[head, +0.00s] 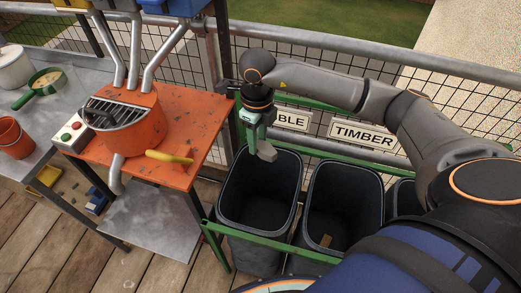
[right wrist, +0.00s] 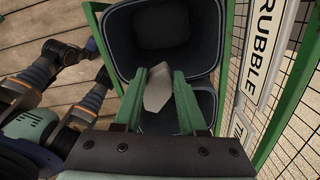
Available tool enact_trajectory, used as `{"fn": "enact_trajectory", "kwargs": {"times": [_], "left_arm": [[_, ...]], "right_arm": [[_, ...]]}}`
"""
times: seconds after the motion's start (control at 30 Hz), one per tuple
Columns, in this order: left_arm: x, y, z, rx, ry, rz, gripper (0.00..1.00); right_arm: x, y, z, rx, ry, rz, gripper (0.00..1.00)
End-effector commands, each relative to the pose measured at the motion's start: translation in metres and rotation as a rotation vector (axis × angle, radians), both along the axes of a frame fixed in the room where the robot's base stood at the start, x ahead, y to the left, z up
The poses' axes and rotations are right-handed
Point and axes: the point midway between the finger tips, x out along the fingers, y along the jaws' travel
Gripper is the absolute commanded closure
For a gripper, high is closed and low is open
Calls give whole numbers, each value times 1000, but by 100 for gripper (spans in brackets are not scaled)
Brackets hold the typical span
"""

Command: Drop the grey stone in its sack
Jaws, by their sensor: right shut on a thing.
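The grey stone (head: 266,151) is held in my right gripper (head: 255,135), whose green fingers are shut on it. In the right wrist view the stone (right wrist: 157,90) sticks out between the fingertips. The gripper points down over the back part of the dark open sack (head: 250,185) by the RUBBLE sign (head: 291,119). The sign is partly hidden by the gripper. In the right wrist view the rubble sack (right wrist: 122,45) fills the top. My left gripper does not show.
A second dark sack (head: 340,200) under the TIMBER sign (head: 363,134) stands to the right with a small piece of wood inside. A green frame (head: 270,243) holds the sacks. An orange bench (head: 190,110) stands left, and a mesh railing runs behind.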

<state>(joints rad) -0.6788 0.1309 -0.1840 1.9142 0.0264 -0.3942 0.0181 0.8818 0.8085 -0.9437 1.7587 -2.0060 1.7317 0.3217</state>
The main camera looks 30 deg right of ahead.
Motion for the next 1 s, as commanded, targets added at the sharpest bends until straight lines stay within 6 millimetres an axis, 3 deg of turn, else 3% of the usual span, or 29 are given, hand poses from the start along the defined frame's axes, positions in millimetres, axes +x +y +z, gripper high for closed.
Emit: {"fn": "enact_trajectory", "kwargs": {"times": [0.3,0.33,0.6,0.87,1.0], "left_arm": [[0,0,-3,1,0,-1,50],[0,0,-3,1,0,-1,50],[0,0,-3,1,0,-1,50],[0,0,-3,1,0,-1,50],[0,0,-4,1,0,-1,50]], "right_arm": [[0,0,-4,0,-1,1,100],[0,0,-4,0,-1,1,56],[0,0,-4,0,0,1,26],[0,0,-4,0,0,1,24],[1,0,6,1,-2,1,24]]}}
